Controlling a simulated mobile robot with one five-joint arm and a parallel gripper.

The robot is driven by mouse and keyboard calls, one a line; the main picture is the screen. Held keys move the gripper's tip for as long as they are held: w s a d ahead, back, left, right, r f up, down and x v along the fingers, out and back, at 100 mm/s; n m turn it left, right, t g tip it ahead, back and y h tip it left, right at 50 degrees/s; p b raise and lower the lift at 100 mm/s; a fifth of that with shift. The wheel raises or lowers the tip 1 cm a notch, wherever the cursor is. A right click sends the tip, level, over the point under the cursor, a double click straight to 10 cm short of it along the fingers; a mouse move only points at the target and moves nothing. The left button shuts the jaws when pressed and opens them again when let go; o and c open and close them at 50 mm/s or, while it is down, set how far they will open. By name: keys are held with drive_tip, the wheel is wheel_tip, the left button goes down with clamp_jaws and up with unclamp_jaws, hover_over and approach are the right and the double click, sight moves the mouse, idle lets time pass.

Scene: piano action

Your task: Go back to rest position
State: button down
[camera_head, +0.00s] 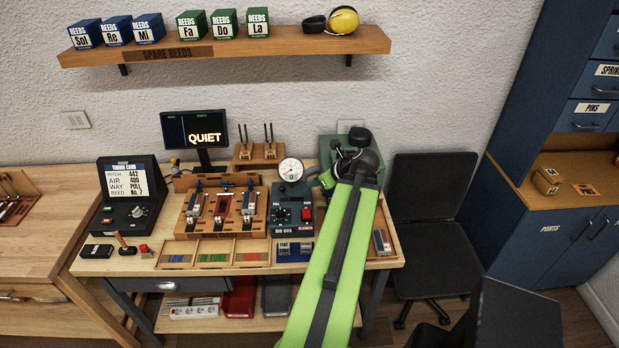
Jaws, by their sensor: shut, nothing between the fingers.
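My green arm reaches up from the bottom of the view over the right part of the workbench (130,262). It bends at a black joint near the back of the bench. My gripper (314,183) is small in view just left of that joint, beside the round white gauge (291,171). It is shut and empty. Its fingertips are hard to make out.
A wooden reed tray (182,229) and a black air box (291,218) stand on the bench. A screen reading QUIET (194,130) stands behind. A shelf (225,48) hangs above. A dark chair (430,215) stands right of the bench, before a blue cabinet (527,120).

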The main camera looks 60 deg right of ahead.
drive_tip(key=shift+w+a, duration=0.1)
idle(0.5)
drive_tip(key=w+a+f+n+y+b, duration=0.1)
drive_tip(key=w+a+n+y, duration=0.15)
drive_tip(key=w+a, duration=0.75)
drive_tip(key=w+a+f+n+y+b, duration=0.1)
drive_tip(key=w+a+n+y, duration=0.15)
drive_tip(key=w+a, duration=0.7)
drive_tip(key=w+a+f+n+g+y, duration=0.1)
drive_tip(key=w+a+f+n+g, duration=0.15)
drive_tip(key=w+a, duration=0.5)
drive_tip(key=w+a+f+n+g, duration=0.1)
drive_tip(key=w+a+n, duration=0.3)
drive_tip(key=a, duration=0.6)
drive_tip(key=s+a+f+n+g+h+b, duration=0.1)
drive_tip(key=a+f+n+g, duration=0.15)
drive_tip(key=a+n, duration=0.8)
drive_tip(key=s+a+f+n+g+h+b, duration=0.1)
drive_tip(key=a+f+n+g, duration=0.15)
drive_tip(key=a+n, duration=0.75)
drive_tip(key=shift+s+d+f+n+g+h, duration=0.1)
drive_tip(key=shift+s+d+n+h, duration=0.2)
drive_tip(key=shift+n, duration=0.9)
drive_tip(key=shift+s+d+f+n+g+h, duration=0.15)
drive_tip(key=shift+s+n+h, duration=0.2)
drive_tip(key=shift+n, duration=0.85)
drive_tip(key=shift+s+d+f+n+h, duration=0.15)
drive_tip(key=shift+s+n+h, duration=0.2)
drive_tip(key=shift+n, duration=0.85)
